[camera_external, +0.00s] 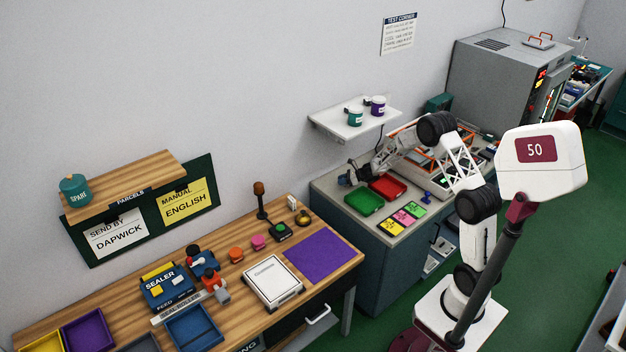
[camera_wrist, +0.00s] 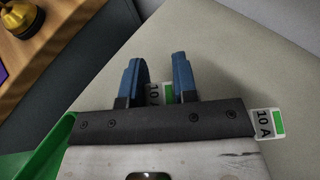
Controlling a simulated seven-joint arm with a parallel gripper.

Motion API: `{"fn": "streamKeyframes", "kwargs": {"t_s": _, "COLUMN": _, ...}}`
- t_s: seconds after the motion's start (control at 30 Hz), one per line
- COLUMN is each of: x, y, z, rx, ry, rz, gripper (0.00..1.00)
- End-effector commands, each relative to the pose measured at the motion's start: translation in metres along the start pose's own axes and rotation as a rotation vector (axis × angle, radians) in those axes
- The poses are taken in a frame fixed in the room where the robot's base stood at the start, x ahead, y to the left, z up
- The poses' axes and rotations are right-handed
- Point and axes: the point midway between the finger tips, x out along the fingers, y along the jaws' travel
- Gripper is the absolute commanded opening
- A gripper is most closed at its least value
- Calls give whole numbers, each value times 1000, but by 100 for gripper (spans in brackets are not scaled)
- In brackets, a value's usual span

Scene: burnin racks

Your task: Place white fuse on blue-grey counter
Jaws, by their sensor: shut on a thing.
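In the wrist view, my gripper (camera_wrist: 160,80) has its two blue fingers closed around a white fuse (camera_wrist: 154,98) marked "10 A" with a green patch. The fuse is partly hidden by the fingers and the gripper body. It is low over the pale top of the blue-grey counter (camera_wrist: 225,65); I cannot tell whether it touches. In the external view, my gripper (camera_external: 348,177) is at the left back edge of the counter (camera_external: 335,190), just behind the green tray. The fuse is too small to make out there.
A second white "10 A" piece (camera_wrist: 265,122) shows right of my gripper. The green tray (camera_external: 363,202) and red tray (camera_external: 388,187) stand nearby on the counter. A wall shelf (camera_external: 340,127) with cups hangs above. The wooden bench (camera_external: 340,247) adjoins at left, with a yellow bell (camera_wrist: 20,18).

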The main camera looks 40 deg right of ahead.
Motion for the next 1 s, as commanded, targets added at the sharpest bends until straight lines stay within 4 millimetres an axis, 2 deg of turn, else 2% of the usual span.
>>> {"fn": "streamKeyframes", "kwargs": {"t_s": 0.13, "x": 5, "y": 0, "z": -11, "rx": -1, "ry": 0, "rz": 0, "gripper": 4}}
{"fn": "streamKeyframes", "kwargs": {"t_s": 0.63, "x": 6, "y": 0, "z": -16, "rx": -1, "ry": 0, "rz": 0, "gripper": 4}}
{"fn": "streamKeyframes", "kwargs": {"t_s": 0.67, "x": 6, "y": 0, "z": -16, "rx": -1, "ry": 0, "rz": 0, "gripper": 30}}
{"fn": "streamKeyframes", "kwargs": {"t_s": 0.8, "x": 6, "y": 0, "z": -15, "rx": -1, "ry": 0, "rz": 0, "gripper": 51}}
{"fn": "streamKeyframes", "kwargs": {"t_s": 1.0, "x": 6, "y": 0, "z": -15, "rx": -1, "ry": 0, "rz": 0, "gripper": 52}}
